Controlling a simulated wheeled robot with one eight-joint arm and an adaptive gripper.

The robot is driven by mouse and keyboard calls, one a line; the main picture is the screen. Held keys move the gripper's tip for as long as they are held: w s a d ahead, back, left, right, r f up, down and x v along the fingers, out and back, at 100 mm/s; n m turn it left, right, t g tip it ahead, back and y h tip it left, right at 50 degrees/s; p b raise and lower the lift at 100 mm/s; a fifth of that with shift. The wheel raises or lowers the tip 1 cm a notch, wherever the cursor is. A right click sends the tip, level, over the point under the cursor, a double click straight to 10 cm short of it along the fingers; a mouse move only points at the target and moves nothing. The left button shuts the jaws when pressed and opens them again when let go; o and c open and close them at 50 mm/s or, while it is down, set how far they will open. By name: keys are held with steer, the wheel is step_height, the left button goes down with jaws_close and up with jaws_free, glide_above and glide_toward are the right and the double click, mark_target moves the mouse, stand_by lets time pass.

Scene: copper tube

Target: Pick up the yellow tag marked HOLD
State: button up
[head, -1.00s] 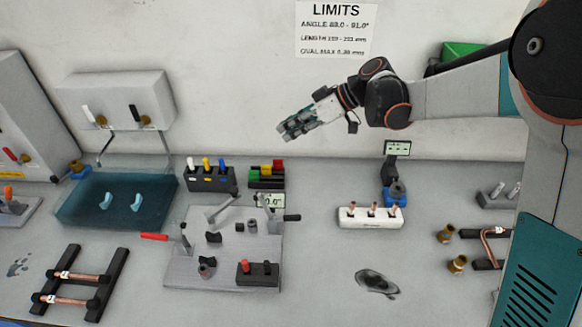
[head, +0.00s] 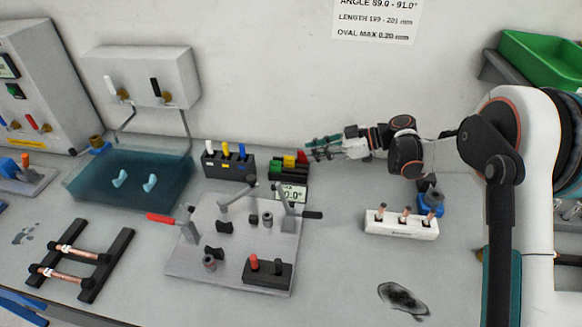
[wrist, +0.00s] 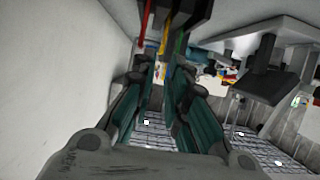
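The yellow tag (head: 289,161) stands between green and red tags in a small dark rack (head: 282,174) at the back of the bench. Its marking is too small to read. My gripper (head: 309,149) is level, just right of and close to the rack, its fingers pointing left. In the wrist view the teal fingers are apart, with my gripper (wrist: 161,84) facing the rack and the yellow tag (wrist: 163,70) showing in the gap between the fingertips. I cannot tell whether a finger touches a tag.
A black block with white, yellow and blue handles (head: 228,163) stands left of the rack. A fixture plate with levers (head: 235,240) and a small display (head: 290,194) lie in front. A white holder with copper pieces (head: 401,224) stands to the right. The wall (head: 270,60) is close behind.

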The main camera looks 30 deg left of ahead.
mark_target(289, 157)
steer(key=b+x, duration=0.2)
steer(key=x, duration=0.6)
steer(key=shift+s+a+f+b, duration=0.1)
steer(key=shift+a+f+b, duration=0.15)
steer(key=shift+b, duration=0.05)
jaws_close()
steer(key=shift+r, duration=0.1)
